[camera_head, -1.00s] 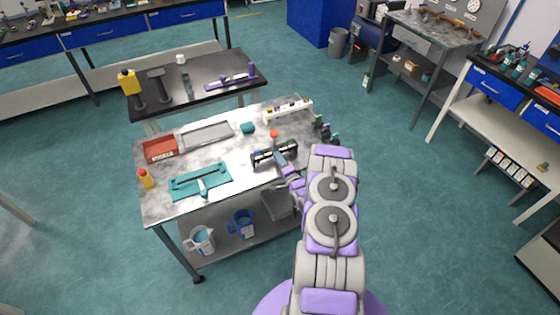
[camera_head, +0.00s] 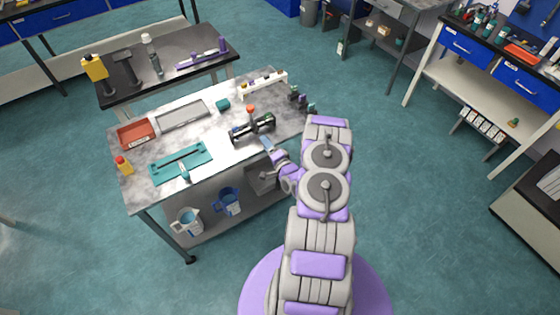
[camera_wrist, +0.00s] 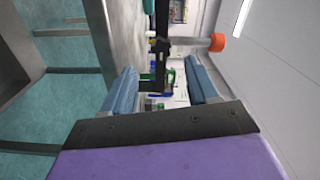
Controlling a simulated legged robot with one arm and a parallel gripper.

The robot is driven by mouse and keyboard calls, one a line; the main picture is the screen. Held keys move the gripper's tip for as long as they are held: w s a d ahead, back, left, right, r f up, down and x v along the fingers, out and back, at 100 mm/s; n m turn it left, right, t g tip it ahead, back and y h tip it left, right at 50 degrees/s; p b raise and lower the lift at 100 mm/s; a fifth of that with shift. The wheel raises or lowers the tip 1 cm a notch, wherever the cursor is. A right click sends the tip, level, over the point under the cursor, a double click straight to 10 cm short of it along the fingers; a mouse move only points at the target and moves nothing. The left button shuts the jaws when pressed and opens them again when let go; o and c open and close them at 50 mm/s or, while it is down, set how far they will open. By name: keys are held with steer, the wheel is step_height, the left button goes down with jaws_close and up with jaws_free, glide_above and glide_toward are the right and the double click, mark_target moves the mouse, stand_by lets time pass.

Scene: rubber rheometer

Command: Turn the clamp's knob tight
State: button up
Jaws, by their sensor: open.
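The clamp (camera_head: 253,127) is a dark device lying near the front right of the metal-topped table. Its orange knob (camera_head: 250,108) stands up on the far side of the clamp. My gripper (camera_head: 267,144) is open and empty, just in front of the clamp at the table's front edge. In the wrist view the two blue-grey fingers (camera_wrist: 160,75) are spread apart. The black clamp body (camera_wrist: 160,60) shows beyond and between them. The orange knob (camera_wrist: 217,42) on its grey stem lies past the right finger, outside the gap, and is not touched.
On the table (camera_head: 222,152) are a teal tool (camera_head: 181,163), a red tray (camera_head: 136,132), a grey tray (camera_head: 183,115), a small bottle (camera_head: 123,166) and a white rack (camera_head: 262,84). Jugs stand on the lower shelf. A dark table (camera_head: 165,68) stands behind.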

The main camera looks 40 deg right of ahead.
steer(key=v, duration=1)
steer(key=shift+s+p, duration=0.35)
steer(key=shift+a, duration=0.1)
steer(key=shift+w, duration=0.1)
